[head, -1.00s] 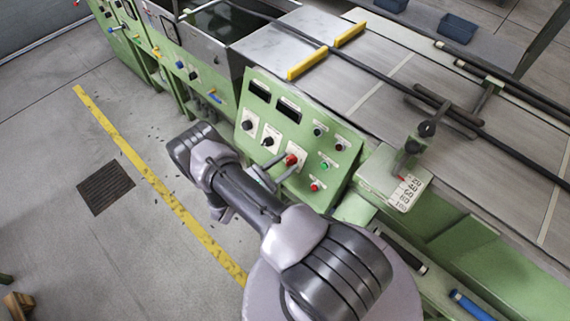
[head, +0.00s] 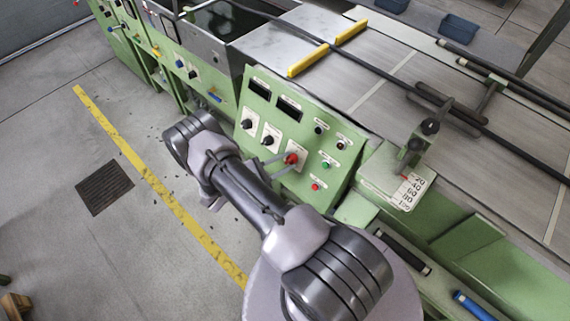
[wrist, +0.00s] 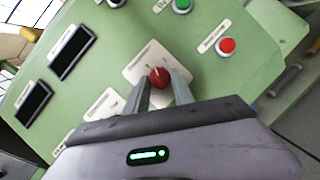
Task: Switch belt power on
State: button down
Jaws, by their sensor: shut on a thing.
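A round red knob (head: 291,158) sits on a pale plate on the sloping green control panel (head: 344,172). It also shows in the wrist view (wrist: 159,78), with a white mark on its face. My gripper (head: 280,163) reaches the panel from the front left. In the wrist view its two grey fingers (wrist: 160,86) lie on either side of the red knob and are shut on it. The fingers hide the knob's lower sides. The label on its plate is too small to read.
A green button (head: 325,164) and a red button (head: 315,187) sit close to the knob. Two black dials (head: 267,140) and two dark displays (head: 289,109) are on the panel's left. A lever stand (head: 412,152) with a scale is at right. The floor at left is mostly clear.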

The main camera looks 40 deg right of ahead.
jog(key=m, duration=0.2)
jog(key=m+g+y, duration=0.1)
jog(key=m, duration=0.2)
jog(key=shift+w+d+r+y, duration=0.1)
jog(key=shift+r+y, duration=0.05)
jog(key=shift+y, duration=0.15)
jog(key=shift+r+m+g+y, duration=0.1)
jog(key=shift+m+g+y, duration=0.35)
jog(key=shift+m, duration=1.15)
jog(key=shift+y, duration=0.25)
jog(key=c, duration=1.1)
grip_release()
jog(key=p+v, duration=0.3)
jog(key=v, duration=1.4)
jog(key=shift+a, duration=0.25)
jog(key=shift+r, duration=0.1)
